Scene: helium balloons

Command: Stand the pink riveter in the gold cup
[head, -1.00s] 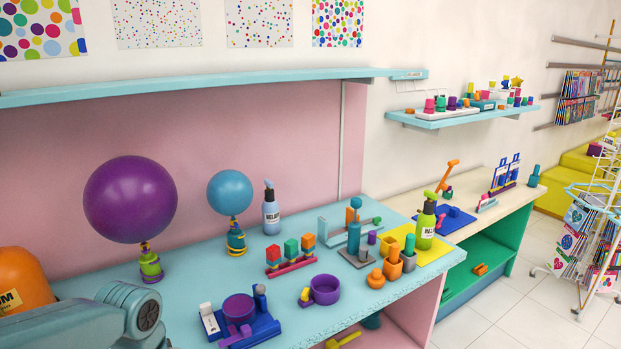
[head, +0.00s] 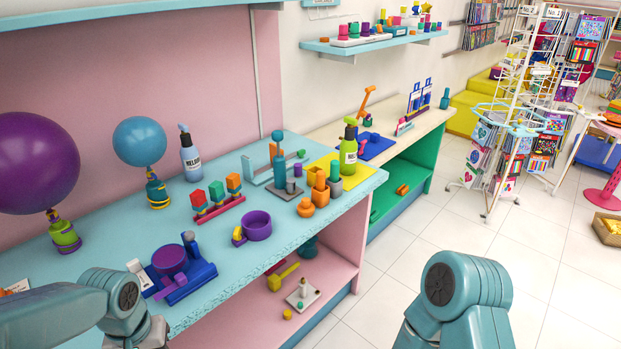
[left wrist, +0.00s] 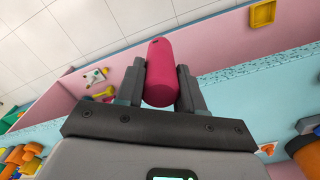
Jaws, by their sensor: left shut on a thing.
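My left gripper (left wrist: 161,88) is shut on a pink cylinder, the riveter (left wrist: 162,72), which sticks out past the fingertips in the left wrist view. In the head view my left arm comes in at the lower left, and its fingers and the riveter do not show. My right gripper is not in view; only my right arm shows at the lower right.
The turquoise bench (head: 220,250) also carries a purple pot on a blue base (head: 182,285), a purple cup (head: 257,226), a rack of coloured blocks (head: 217,200), a lotion bottle (head: 190,155) and two balloons (head: 140,142) on weights. A pink lower shelf (head: 325,270) holds small items.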

